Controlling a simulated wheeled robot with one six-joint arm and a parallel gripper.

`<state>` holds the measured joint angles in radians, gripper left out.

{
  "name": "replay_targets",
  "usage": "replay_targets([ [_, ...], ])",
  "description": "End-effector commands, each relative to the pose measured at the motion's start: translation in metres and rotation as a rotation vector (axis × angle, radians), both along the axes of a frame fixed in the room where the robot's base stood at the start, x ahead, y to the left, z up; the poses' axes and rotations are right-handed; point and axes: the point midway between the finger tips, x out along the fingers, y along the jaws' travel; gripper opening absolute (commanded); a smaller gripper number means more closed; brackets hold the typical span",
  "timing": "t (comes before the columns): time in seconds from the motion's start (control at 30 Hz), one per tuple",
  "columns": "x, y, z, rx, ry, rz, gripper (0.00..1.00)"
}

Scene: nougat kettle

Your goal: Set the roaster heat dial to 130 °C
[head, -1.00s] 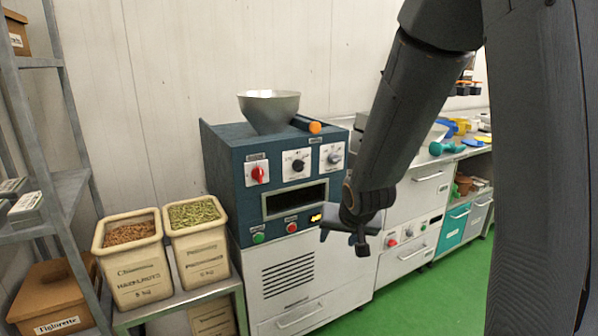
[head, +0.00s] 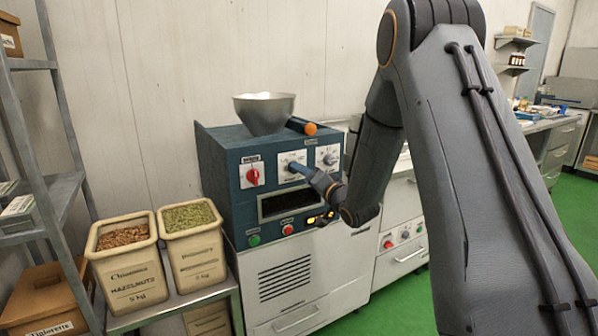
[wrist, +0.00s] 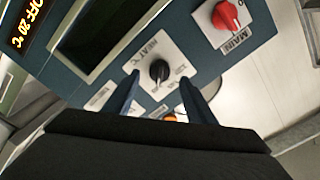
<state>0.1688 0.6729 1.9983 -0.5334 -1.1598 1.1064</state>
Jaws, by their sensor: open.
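The roaster (head: 232,178) is a dark blue box on a white cabinet. Its heat dial (wrist: 158,70) is a black knob on a white plate labelled HEAT °C in the wrist view. I cannot read exactly which mark the knob points to. In the head view my gripper covers the dial, and part of its white plate (head: 284,159) shows. My gripper (wrist: 161,80) is open, its two blue fingers reaching toward the dial, one to each side of it; contact cannot be made out. In the head view my gripper (head: 294,166) is at the panel. The amber display (wrist: 30,22) reads OFF 20 °C.
A red MAIN switch (head: 253,175) sits left of the heat dial and another dial (head: 328,158) right of it. A metal hopper (head: 264,113) and an orange-ended handle (head: 310,128) are on top. Bins of hazelnuts (head: 127,268) and green nuts (head: 193,248) stand at left.

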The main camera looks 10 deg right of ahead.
Motion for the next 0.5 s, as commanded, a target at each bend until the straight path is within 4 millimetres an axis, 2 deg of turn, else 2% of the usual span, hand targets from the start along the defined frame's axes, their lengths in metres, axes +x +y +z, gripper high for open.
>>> replay_targets([
  [0.2,0.028,0.009,0.0,-0.001,0.0,-0.001,0.51],
  [0.5,0.039,0.012,0.0,-0.001,0.001,-0.002,0.51],
])
